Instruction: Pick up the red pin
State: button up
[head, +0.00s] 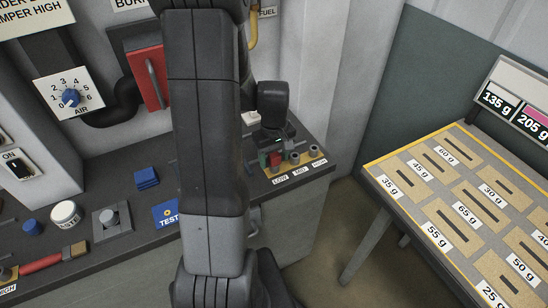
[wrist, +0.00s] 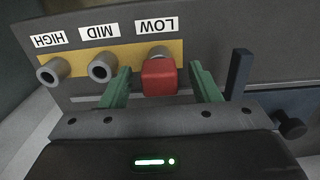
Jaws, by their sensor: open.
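The red pin (wrist: 159,78) shows in the wrist view as a red block-shaped head at the socket labelled LOW. My gripper (wrist: 160,85) is open, with one green finger on each side of the red head. A narrow gap shows on both sides, wider on the right. In the head view the red pin (head: 276,159) stands at the left end of the yellow socket strip (head: 312,159), close by my gripper (head: 269,156). My arm hides part of the counter there. The pin's lower part is hidden behind its head in the wrist view.
Sockets labelled MID (wrist: 102,67) and HIGH (wrist: 53,71) stand beside LOW and look empty. A dark blue upright piece (wrist: 239,75) stands just right of my right finger in the wrist view. A weighing-slot table (head: 465,215) stands at the right, across a floor gap.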

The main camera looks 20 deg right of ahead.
jog(key=shift+s+f, duration=0.1)
jog(key=shift+f, duration=1)
jog(key=shift+c, duration=0.5)
jog(key=c, duration=1.1)
jog(key=shift+r, duration=0.1)
